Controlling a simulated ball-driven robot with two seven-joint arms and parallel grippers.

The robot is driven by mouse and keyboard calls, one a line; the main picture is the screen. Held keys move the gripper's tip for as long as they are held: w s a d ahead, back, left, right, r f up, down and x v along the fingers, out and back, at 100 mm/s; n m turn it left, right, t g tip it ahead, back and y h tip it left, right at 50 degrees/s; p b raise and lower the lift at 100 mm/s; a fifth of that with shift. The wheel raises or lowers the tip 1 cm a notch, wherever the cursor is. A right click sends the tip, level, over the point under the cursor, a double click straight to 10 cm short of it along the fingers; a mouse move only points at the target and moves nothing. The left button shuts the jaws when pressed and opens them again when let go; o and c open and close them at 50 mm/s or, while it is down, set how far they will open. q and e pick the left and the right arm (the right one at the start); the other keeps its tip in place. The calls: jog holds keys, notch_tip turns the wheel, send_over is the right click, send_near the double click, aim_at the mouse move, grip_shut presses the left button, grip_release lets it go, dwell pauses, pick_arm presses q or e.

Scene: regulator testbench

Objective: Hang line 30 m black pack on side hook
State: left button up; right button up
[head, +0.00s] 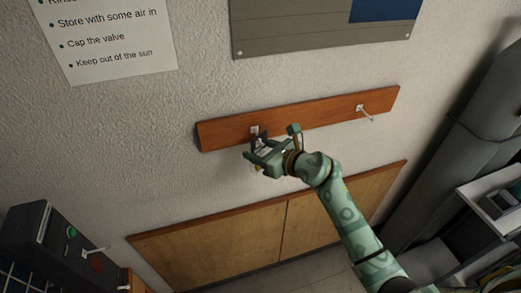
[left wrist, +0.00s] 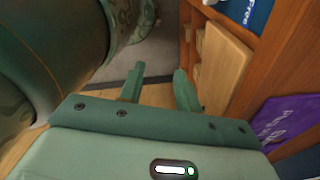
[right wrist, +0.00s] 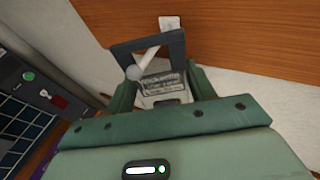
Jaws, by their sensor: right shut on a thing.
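My right gripper (head: 258,157) is at the wall just below the left hook (head: 254,130) of a wooden rail (head: 300,117). In the right wrist view, my right gripper (right wrist: 162,93) is shut on a pack with a pale printed label (right wrist: 164,84) and a dark square loop (right wrist: 148,45) on top. The white peg of that hook (right wrist: 148,58) appears to pass through the loop's opening, its round end towards me. Whether the loop rests on the peg I cannot tell. My left gripper (left wrist: 158,88) is open and empty, outside the head view.
A second hook (head: 362,110) on the rail's right is bare. A paper notice (head: 105,40) and a grey board (head: 300,25) are above. A dark box with a green button (head: 50,240) stands lower left. Wooden panels (head: 240,235) are below, grey pipes (head: 465,130) at right.

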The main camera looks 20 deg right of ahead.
jog(key=o, duration=1.1)
jog(key=shift+s+a+r, duration=0.1)
